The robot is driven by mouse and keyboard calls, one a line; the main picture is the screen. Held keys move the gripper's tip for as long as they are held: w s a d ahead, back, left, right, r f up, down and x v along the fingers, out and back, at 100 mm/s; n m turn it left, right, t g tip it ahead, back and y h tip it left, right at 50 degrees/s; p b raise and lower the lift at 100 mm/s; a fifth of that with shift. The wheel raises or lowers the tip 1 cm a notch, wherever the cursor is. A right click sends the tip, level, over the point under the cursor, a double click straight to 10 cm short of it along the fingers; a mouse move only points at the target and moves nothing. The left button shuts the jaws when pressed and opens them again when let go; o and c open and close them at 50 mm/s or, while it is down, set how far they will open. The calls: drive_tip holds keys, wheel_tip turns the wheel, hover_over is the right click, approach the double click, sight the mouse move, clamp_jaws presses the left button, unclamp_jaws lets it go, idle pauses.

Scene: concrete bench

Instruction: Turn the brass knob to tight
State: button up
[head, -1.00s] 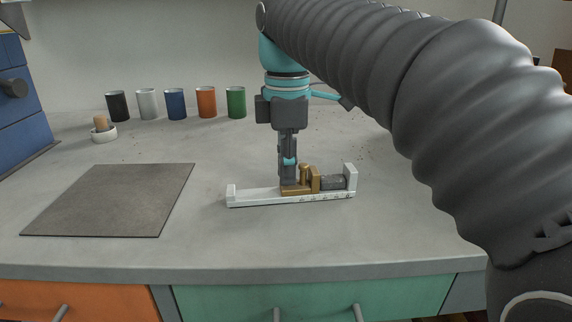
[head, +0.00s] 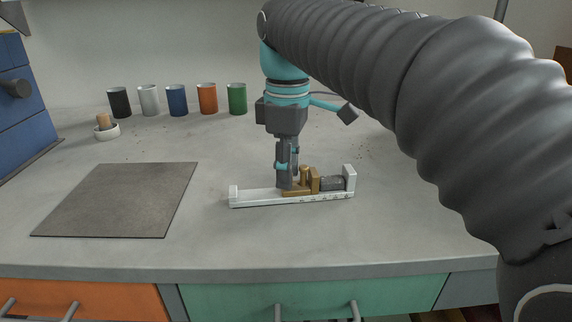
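A white fixture (head: 255,198) with raised ends lies on the bench. It carries a brass piece (head: 314,181) with an upright brass knob (head: 304,174), and a dark grey cylinder (head: 332,183) sits between the brass and the right end. Small marks run along its front edge, too small to read. My gripper (head: 287,184) points straight down at the left side of the brass knob. Its fingertips are low, near the brass base, and partly cover it. I cannot tell whether the fingers touch the knob or how far apart they are.
A dark square mat (head: 115,200) lies to the left. Black, white, blue, orange and green cups (head: 237,99) stand in a row behind. A small white dish (head: 106,132) with a tan object is at the back left. A blue drawer unit (head: 22,110) stands at the left edge.

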idle(0.3)
wheel_tip(320, 180, up, 12)
idle(0.6)
drive_tip(key=shift+s, duration=0.1)
